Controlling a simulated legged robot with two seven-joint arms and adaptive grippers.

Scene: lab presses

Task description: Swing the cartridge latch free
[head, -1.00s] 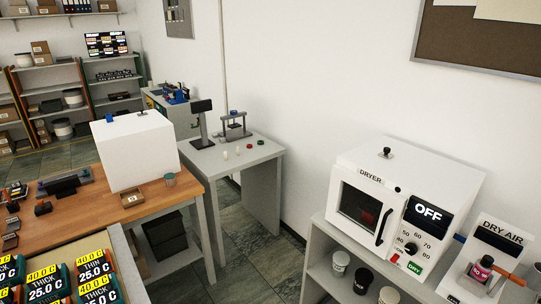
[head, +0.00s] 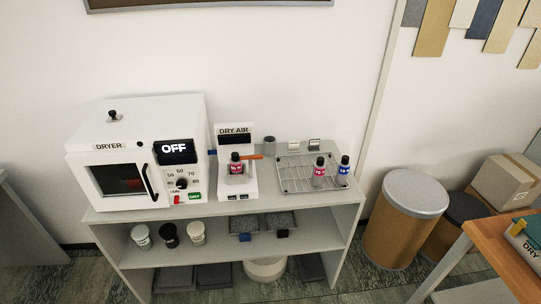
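The white DRY AIR unit (head: 225,186) stands on the shelf's top to the right of the dryer. A small dark bottle-like piece with a pink label (head: 236,168) sits in its front. An orange bar (head: 252,156), which may be the cartridge latch, lies across the unit at the bottle's height and sticks out to the right. A blue piece (head: 212,152) shows at the unit's left side. I cannot tell how the bar is fastened. Neither of my grippers is in view.
The white dryer (head: 125,185) reads OFF. A wire rack (head: 297,178) holds two small bottles, pink-labelled (head: 318,172) and blue-labelled (head: 344,168). Several jars stand on the shelf below. Drums (head: 400,225) and a wooden table (head: 500,250) are to the right.

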